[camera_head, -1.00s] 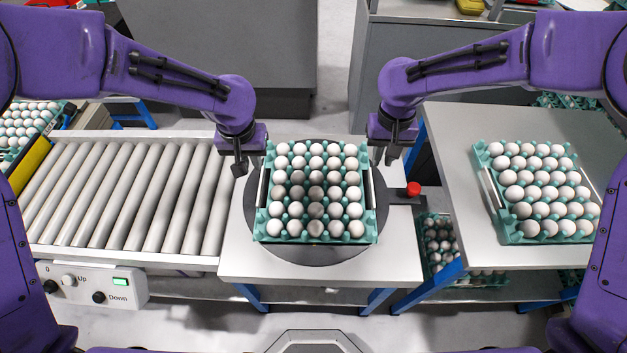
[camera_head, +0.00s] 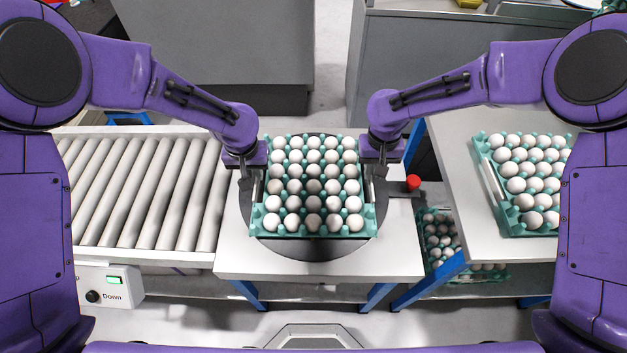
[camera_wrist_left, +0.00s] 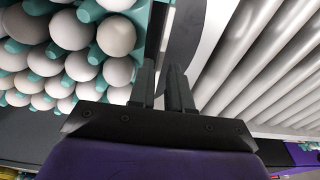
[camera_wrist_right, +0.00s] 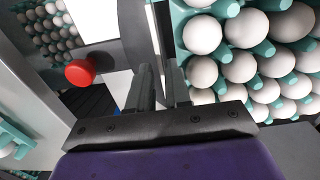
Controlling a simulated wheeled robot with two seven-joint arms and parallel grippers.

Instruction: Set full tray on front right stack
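A teal tray full of white eggs (camera_head: 256,219) sits on the dark round turntable (camera_head: 313,250) in the middle. My left gripper (camera_head: 246,180) is at the tray's left side and my right gripper (camera_head: 377,182) at its right side. In the left wrist view, the two fingers (camera_wrist_left: 163,80) stand a small gap apart at the tray's edge. The right wrist view shows the fingers (camera_wrist_right: 161,78) likewise, in line with a pale side strip (camera_wrist_right: 153,25). Whether they clamp it is unclear. Another full egg tray (camera_head: 493,200) sits on the right table, partly hidden by my arm.
A roller conveyor (camera_head: 140,190) lies to the left. A red button (camera_head: 413,182) stands just right of the turntable. More eggs in trays (camera_head: 437,240) sit low between the tables. The right table (camera_head: 470,225) has bare surface at its near left.

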